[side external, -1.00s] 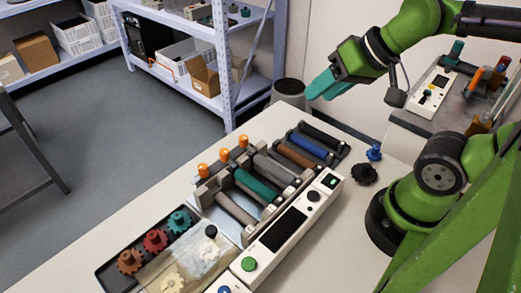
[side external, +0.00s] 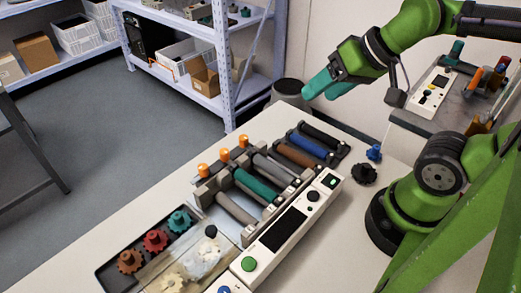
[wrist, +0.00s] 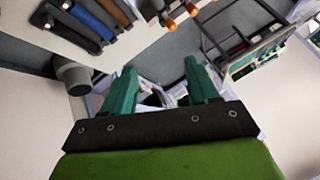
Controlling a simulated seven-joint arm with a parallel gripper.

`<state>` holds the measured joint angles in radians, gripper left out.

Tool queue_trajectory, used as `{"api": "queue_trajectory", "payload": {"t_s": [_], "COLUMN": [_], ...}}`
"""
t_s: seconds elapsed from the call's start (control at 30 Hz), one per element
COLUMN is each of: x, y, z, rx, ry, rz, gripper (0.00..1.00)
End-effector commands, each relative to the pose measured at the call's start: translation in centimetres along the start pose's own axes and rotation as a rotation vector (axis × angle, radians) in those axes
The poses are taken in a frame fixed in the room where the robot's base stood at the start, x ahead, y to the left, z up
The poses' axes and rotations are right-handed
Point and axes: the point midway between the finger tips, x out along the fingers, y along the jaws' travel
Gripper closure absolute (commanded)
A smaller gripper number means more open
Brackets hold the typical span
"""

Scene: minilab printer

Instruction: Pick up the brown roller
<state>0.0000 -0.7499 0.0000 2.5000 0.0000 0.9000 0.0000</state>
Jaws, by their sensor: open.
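The brown roller (side external: 298,153) lies in the rack at the far end of the table in the side view, between the blue roller (side external: 313,145) and the grey rollers of the printer. In the wrist view the brown roller (wrist: 116,11) shows at the top edge, partly cut off. My gripper (side external: 315,92) is above and beyond the rack, near the wall, well apart from the brown roller. Its two teal fingers are spread with nothing between them in the wrist view (wrist: 162,88).
The printer with a green roller (side external: 257,185) and orange knobs (side external: 223,155) stands beside the rack. A blue gear (side external: 374,152) and a black gear (side external: 364,173) lie to the right. A grey bin (side external: 289,92) stands past the table, beside the shelf (side external: 228,100).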

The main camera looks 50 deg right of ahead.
Motion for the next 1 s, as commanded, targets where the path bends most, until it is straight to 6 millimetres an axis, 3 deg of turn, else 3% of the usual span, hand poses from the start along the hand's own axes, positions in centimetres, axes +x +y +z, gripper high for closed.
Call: {"api": "queue_trajectory", "payload": {"t_s": [0.17,0.5,0.63,0.73,0.87,1.0], "x": [1.5,7.6,8.9,8.8,9.3,11.5], "y": [0.3,2.4,3.3,3.6,4.1,5.1], "z": [0.0,-1.7,-2.3,-3.0,-2.2,-0.8], "rx": [0.004,-0.173,-0.259,-0.319,-0.345,-0.344], "ry": [-0.064,-0.425,-0.532,-0.576,-0.597,-0.599], "rz": [0.028,0.221,0.271,0.290,0.288,0.288], "gripper": [0.41,0.41,0.41,0.41,0.41,0.41]}}
